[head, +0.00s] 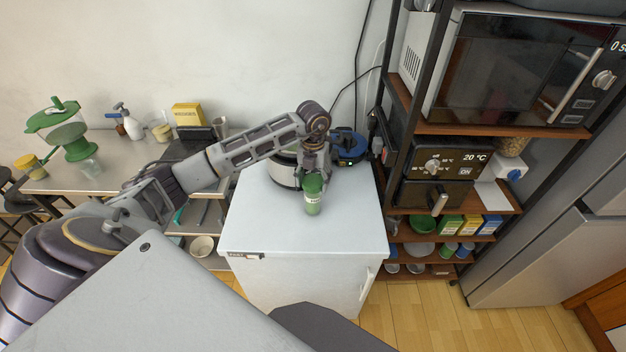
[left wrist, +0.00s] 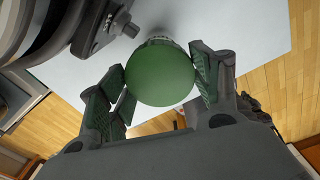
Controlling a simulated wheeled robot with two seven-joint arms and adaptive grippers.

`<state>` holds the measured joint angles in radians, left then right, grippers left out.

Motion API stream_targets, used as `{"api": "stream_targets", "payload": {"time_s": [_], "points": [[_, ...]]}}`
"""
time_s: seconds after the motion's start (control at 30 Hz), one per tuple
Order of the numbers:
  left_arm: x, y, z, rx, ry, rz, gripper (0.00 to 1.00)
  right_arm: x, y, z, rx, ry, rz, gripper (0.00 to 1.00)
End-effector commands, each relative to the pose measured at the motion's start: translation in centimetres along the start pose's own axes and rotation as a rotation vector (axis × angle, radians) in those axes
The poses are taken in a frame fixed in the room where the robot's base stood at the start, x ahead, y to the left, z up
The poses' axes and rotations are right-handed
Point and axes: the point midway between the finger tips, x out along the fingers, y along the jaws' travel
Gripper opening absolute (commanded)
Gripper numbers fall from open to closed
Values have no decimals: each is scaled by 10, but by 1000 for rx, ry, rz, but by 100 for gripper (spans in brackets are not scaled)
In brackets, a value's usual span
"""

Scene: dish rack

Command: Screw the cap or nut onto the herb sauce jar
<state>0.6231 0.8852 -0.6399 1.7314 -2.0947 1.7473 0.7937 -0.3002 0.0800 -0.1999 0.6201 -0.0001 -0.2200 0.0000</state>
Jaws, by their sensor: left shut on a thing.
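The herb sauce jar (head: 312,204) stands upright on the white cabinet top, green with a pale label. Its green cap (head: 313,183) sits at the top of the jar; I cannot tell whether it is threaded on. My left gripper (head: 314,172) reaches down to the cap from behind it. In the left wrist view the round green cap (left wrist: 160,72) fills the space between the two fingers of the left gripper (left wrist: 162,84), which is shut on it. The jar's body is mostly hidden there under the cap. My right gripper is not in view.
The white cabinet top (head: 260,220) is clear in front and to the left. A silver pot (head: 284,171) and a blue round device (head: 348,147) stand behind the jar. A shelf rack with a microwave (head: 510,70) rises at the right.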

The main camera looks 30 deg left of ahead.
Motion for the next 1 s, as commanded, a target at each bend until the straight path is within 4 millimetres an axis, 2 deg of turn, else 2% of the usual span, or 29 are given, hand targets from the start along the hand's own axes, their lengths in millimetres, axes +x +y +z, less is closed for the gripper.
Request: {"api": "stream_targets", "payload": {"time_s": [1.0], "points": [[9,0,0,0,-1,0,35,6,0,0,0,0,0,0]]}}
